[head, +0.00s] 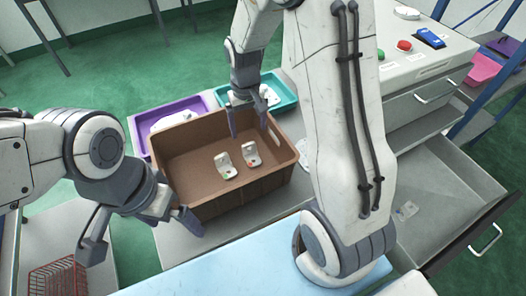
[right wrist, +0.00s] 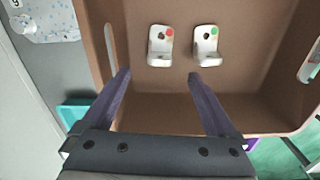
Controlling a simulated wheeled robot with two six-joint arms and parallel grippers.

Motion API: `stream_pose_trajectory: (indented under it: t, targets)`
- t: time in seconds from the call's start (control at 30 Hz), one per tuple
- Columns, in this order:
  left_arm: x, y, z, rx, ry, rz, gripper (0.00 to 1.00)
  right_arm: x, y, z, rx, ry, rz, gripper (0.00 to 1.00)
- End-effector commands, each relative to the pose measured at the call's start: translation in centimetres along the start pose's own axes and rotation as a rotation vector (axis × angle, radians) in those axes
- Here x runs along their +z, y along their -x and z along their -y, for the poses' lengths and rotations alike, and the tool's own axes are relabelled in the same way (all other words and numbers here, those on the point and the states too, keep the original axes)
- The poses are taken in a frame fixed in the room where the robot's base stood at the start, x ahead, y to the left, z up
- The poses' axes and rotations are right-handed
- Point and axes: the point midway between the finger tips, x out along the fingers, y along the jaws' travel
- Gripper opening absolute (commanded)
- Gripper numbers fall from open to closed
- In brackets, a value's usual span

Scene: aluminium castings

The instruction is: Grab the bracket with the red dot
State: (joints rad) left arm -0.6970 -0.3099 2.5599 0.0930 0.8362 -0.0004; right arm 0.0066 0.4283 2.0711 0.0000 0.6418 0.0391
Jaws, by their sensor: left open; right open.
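The bracket with the red dot (head: 251,152) is a small pale L-shaped casting in the brown crate (head: 187,148), to the right of a similar bracket with a green dot (head: 225,164). In the right wrist view the red-dot bracket (right wrist: 158,48) is on the left and the green-dot bracket (right wrist: 205,42) on the right. My right gripper (head: 250,132) is open and empty over the crate's far side, its fingers apart from both brackets. In its wrist view the fingers (right wrist: 158,77) point toward the red-dot bracket. My left gripper (head: 140,240) is open and empty outside the crate, at its front left.
A purple tray (head: 139,136) and a teal tray (head: 291,91) with pale parts stand behind the crate. My right arm crosses the view right of the crate. An open grey drawer (head: 450,190) is at the right. A light-blue surface (head: 220,270) lies in front.

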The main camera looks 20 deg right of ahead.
Motion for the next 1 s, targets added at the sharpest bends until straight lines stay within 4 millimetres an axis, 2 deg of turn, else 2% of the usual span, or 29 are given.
stream_pose_trajectory:
  t: [0.1, 0.37, 0.63, 0.77, 0.97, 1.0]
  targets:
    - [0.0, 0.1, 0.0, 0.0, 0.0, 0.0, 1.0, 0.1, -2.1, 0.1, 0.0, 0.001, 0.005, 0.93]
    - [0.0, 0.3, 0.0, 0.0, 0.0, 0.0, 1.0, 0.0, -4.2, 0.1, 0.0, 0.001, 0.004, 0.93]
    - [0.0, 0.9, -0.1, 0.0, 0.0, 0.0, 1.0, -0.4, -8.0, -0.1, 0.0, 0.0, 0.004, 0.93]
    - [-0.1, 0.9, -0.1, 0.0, 0.0, 0.0, 1.0, -0.4, -8.8, -0.1, 0.0, -0.002, 0.001, 0.93]
    - [-0.1, 0.9, -0.1, 0.0, 0.0, 0.0, 1.0, -0.5, -8.8, -0.1, 0.0, -0.002, 0.0, 0.93]
    - [-0.1, 0.9, -0.1, 0.0, 0.0, 0.0, 1.0, -0.5, -8.8, -0.1, 0.0, -0.002, 0.0, 0.81]
